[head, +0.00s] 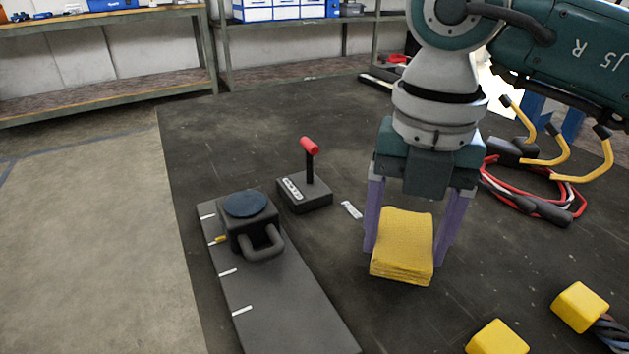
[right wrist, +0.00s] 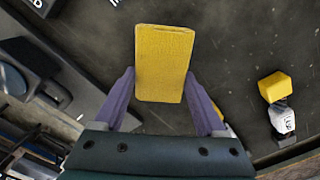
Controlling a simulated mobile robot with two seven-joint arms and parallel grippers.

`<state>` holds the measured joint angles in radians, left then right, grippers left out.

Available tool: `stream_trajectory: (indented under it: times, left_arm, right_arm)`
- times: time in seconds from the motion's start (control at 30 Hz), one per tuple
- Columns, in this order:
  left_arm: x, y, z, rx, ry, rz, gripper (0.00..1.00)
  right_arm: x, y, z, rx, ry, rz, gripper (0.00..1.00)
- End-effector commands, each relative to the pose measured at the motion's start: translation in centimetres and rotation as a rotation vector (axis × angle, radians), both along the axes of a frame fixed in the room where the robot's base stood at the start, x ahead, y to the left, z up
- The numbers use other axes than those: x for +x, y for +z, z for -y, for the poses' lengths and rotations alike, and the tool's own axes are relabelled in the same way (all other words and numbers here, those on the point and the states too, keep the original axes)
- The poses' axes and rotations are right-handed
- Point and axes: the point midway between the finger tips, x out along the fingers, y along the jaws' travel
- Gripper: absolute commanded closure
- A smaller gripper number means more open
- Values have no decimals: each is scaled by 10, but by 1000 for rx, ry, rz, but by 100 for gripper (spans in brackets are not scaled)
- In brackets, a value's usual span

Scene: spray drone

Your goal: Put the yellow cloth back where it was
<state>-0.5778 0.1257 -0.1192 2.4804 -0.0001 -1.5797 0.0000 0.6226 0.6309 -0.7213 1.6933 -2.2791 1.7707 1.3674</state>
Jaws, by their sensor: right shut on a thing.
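The yellow cloth (head: 402,245) is a thick folded block with layered edges. My right gripper (head: 410,250) points down over the dark mat with its purple fingers on either side of the cloth, and it is shut on it. The cloth also shows in the right wrist view (right wrist: 164,62), between and beyond the fingertips of the right gripper (right wrist: 165,95). Whether the cloth touches the mat is hard to tell. My left gripper is not in view.
A black base with a red-handled lever (head: 308,180) stands left of the cloth, with a small white label (head: 351,210) between. A dark block with a handle (head: 250,225) sits on a marked rail (head: 265,305). Yellow blocks (head: 579,306) lie front right; red cables (head: 530,198) lie right.

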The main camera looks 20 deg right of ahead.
Motion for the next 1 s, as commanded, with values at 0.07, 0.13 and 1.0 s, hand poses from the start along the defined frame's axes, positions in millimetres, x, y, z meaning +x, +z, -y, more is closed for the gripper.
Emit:
stream_trajectory:
  times: [0.07, 0.13, 1.0]
  left_arm:
    - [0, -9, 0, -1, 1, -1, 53]
    - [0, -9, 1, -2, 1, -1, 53]
    - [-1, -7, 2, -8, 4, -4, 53]
  right_arm:
    - [-1, -17, 0, 1, -1, -2, 79]
    - [0, -21, 0, 0, 0, -1, 79]
    - [0, -18, 0, 0, 0, 0, 0]
